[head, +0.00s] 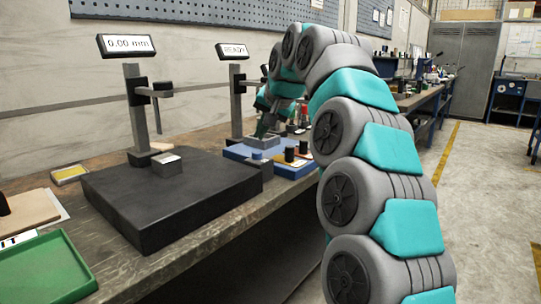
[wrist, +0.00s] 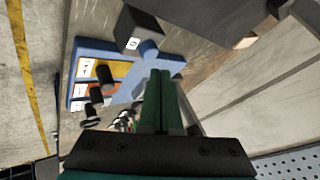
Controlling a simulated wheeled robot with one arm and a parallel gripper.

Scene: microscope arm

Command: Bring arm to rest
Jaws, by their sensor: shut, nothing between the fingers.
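My gripper (head: 262,128) hangs at the end of my raised, bent arm, over the workbench near a blue fixture (head: 234,153). In the wrist view its two green fingers (wrist: 161,76) are pressed together with nothing between them. The blue fixture also shows there (wrist: 93,47), with colored patches, white labels and dark cylinders on it. A dark block marked 0 (wrist: 138,27) is beside a round blue knob. I cannot tell from these views whether the fingertips touch the fixture.
A black slab (head: 170,215) carries a gauge stand with a display (head: 126,45) reading 0.00 mm and a small grey block (head: 166,163). A second stand has a display (head: 232,50). A green tray (head: 45,272) lies at front left. The floor (head: 480,200) at right is clear.

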